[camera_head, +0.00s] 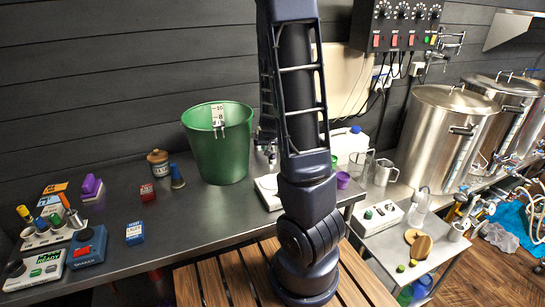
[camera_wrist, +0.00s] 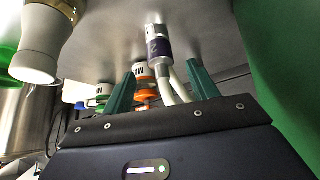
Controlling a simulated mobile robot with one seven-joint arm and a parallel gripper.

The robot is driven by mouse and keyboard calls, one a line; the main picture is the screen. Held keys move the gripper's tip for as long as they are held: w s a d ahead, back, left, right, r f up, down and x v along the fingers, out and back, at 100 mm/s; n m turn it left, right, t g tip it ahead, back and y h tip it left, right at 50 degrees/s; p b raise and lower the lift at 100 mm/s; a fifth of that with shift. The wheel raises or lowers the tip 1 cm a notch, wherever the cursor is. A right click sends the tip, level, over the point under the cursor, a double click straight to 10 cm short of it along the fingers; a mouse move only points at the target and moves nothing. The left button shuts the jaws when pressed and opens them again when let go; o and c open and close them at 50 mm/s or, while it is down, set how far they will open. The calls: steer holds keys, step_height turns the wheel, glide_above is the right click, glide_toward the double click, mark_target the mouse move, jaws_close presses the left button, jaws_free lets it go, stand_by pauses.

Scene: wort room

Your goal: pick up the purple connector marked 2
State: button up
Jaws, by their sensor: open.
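In the wrist view, a connector with a purple band and a pale band (camera_wrist: 158,46) shows just beyond the gap between my fingers; pale tubes lie beside its lower end. I cannot read a 2 on it. My gripper (camera_wrist: 161,69) is open, with its two teal fingers apart and nothing clearly held between them. An orange and white piece with lettering (camera_wrist: 143,72) is close to the left finger. In the head view my arm hides most of the area around my gripper, beside the green bucket (camera_head: 217,150), and I cannot make out the connector there.
The bucket's green wall (camera_wrist: 288,60) fills the right of the wrist view. A pale cylindrical fitting (camera_wrist: 42,52) is at its left. In the head view, a purple cup (camera_head: 343,180), a glass jug and a metal pitcher (camera_head: 385,173) stand right of my arm.

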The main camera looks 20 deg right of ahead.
mark_target(273, 153)
steer(key=shift+w+d+f, duration=0.1)
steer(key=shift+w+f, duration=0.2)
steer(key=shift+f, duration=0.2)
steer(key=shift+f, duration=0.2)
steer(key=shift+x, duration=2.4)
steer(key=c, duration=1.1)
